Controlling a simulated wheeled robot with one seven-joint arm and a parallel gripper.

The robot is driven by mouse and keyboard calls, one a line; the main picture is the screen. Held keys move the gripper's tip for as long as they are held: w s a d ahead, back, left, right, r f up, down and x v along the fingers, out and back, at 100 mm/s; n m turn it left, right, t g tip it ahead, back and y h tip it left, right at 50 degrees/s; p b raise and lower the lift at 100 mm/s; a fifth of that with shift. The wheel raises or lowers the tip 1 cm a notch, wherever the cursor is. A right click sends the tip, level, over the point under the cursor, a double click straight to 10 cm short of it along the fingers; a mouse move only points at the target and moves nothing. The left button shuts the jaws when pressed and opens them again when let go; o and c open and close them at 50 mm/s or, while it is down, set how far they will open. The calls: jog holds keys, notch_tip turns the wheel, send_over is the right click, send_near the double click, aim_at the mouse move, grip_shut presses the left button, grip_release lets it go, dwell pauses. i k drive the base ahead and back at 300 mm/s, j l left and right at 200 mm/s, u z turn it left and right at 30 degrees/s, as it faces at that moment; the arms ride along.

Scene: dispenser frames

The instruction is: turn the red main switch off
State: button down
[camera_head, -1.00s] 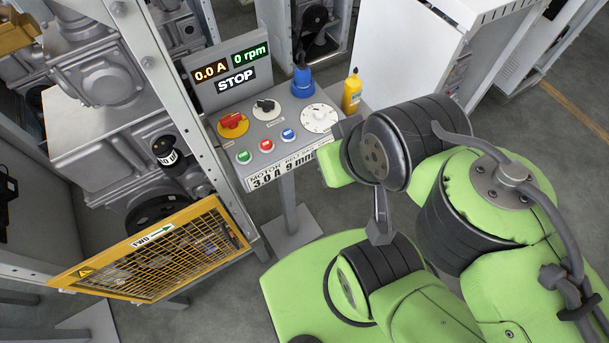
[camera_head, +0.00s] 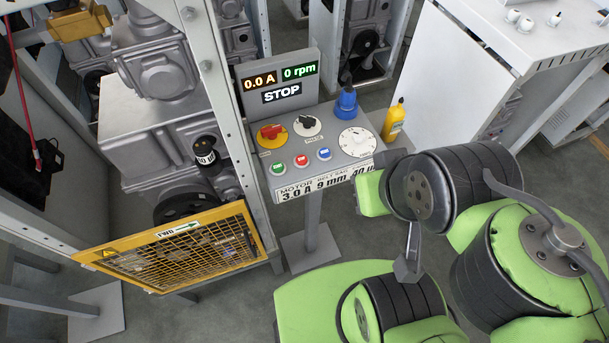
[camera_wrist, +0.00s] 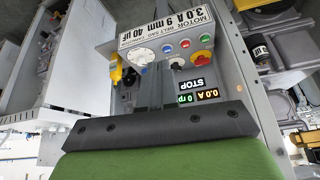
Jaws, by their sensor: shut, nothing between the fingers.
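The red main switch (camera_head: 271,133) is a red rotary handle on a yellow round plate, at the upper left of the grey control panel (camera_head: 262,165). In the wrist view the panel appears upside down, with the red switch (camera_wrist: 202,58) right of centre. Nothing touches the switch. My gripper (camera_wrist: 160,92) shows in the wrist view as dark, close-set fingers, shut and empty, apart from the switch. In the head view my arm is right of the panel and largely hides the gripper. The display (camera_head: 282,84) reads 0.0 A, 0 rpm and STOP.
Beside the switch are a black selector (camera_head: 307,125), a white dial (camera_head: 357,141) and green, red and blue buttons. A yellow mesh guard (camera_head: 180,250) and frame post are at left.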

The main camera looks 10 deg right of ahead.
aim_at(272, 132)
jog(key=j+u, duration=0.7)
jog(key=u, duration=0.2)
jog(key=i+j+u, duration=0.1)
jog(key=j+u, duration=0.2)
jog(key=u, duration=0.15)
